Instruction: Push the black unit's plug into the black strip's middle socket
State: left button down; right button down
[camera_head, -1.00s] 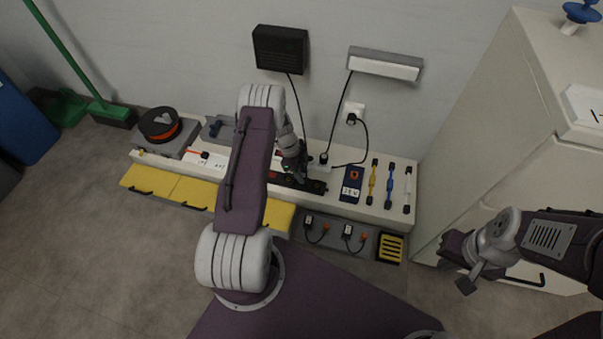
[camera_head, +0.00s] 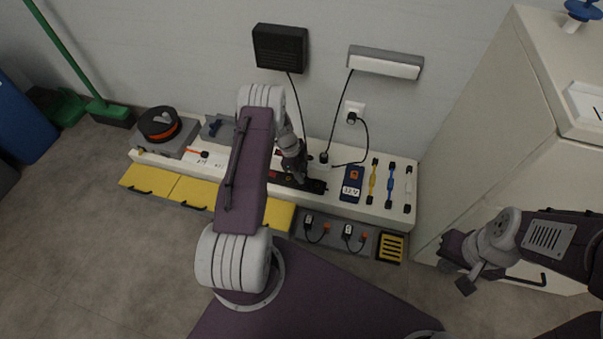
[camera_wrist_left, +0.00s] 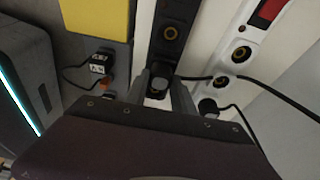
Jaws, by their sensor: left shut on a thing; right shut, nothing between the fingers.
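The black unit (camera_head: 280,48) is on the wall, and its cord runs down behind my left arm. The black strip (camera_head: 314,186) lies along the bench, partly hidden by that arm. The wrist view shows the strip (camera_wrist_left: 177,12) with a round socket (camera_wrist_left: 170,33) in line ahead of the fingers. My left gripper (camera_wrist_left: 158,88) is shut on a black plug (camera_wrist_left: 158,84), over the strip, with a black cord running off to the right. I cannot tell whether the plug's pins are in a socket. My right gripper (camera_head: 465,287) is shut and empty, by the cabinet, away from the bench.
A white strip (camera_wrist_left: 262,38) runs beside the black one, with a black plug (camera_wrist_left: 207,105) at its near end. The lamp (camera_head: 385,65) and a wall outlet (camera_head: 353,108) have cords nearby. A blue tester (camera_head: 352,184) and several coloured tools lie to the right. Yellow drawer fronts (camera_head: 187,190) are below.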

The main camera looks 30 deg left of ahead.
pick_arm(q)
jog(key=c, duration=1)
grip_release()
jog(key=shift+r, duration=0.1)
jog(key=p+v, duration=0.6)
jog(key=v, duration=0.3)
jog(key=shift+d, duration=0.1)
